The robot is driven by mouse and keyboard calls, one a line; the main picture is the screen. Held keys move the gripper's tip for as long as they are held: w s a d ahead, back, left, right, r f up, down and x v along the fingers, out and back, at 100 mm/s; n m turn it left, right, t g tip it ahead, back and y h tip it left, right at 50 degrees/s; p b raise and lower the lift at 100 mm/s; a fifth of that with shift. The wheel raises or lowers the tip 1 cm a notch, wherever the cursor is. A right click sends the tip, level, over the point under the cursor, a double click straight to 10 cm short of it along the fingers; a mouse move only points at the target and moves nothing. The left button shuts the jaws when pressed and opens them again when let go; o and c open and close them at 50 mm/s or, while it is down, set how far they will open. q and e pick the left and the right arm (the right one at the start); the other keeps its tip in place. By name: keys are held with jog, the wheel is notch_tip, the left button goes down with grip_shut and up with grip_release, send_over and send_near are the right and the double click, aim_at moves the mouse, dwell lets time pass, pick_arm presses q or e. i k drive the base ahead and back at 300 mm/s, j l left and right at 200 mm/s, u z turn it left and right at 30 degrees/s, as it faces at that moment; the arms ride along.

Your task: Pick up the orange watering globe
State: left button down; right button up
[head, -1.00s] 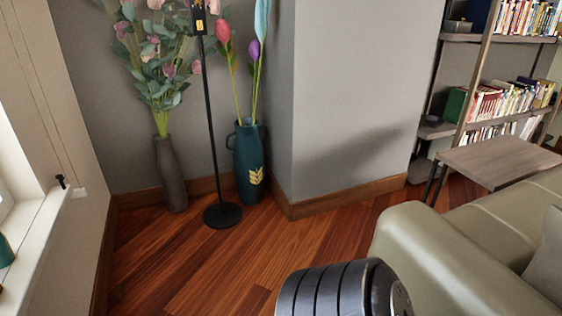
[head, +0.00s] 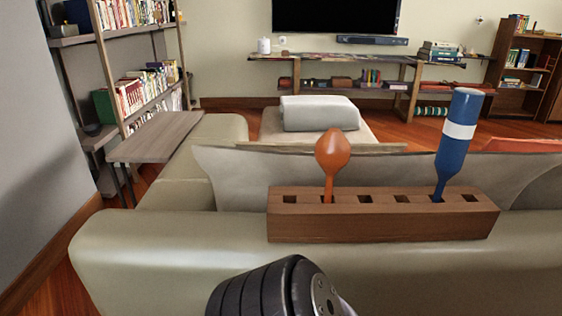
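The orange watering globe (head: 332,155) stands upright, bulb at the top, with its narrow stem down in the second slot from the left of a long brown wooden block (head: 380,226). The block rests on the back of the beige sofa. A blue globe or bottle shape with a white band (head: 457,140) stands tilted slightly in a slot further right in the same block. The other slots look empty. Neither of my grippers is in view; only a dark ribbed part of my own body shows at the bottom.
The sofa (head: 160,245) runs across the front, with grey cushions behind the block. A small wooden side table (head: 158,136) and a bookshelf (head: 100,36) stand at left. A low console (head: 330,60) under a TV (head: 336,14) is at the back.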

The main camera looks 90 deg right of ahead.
aim_at(333, 150)
jog(key=z, duration=2.1)
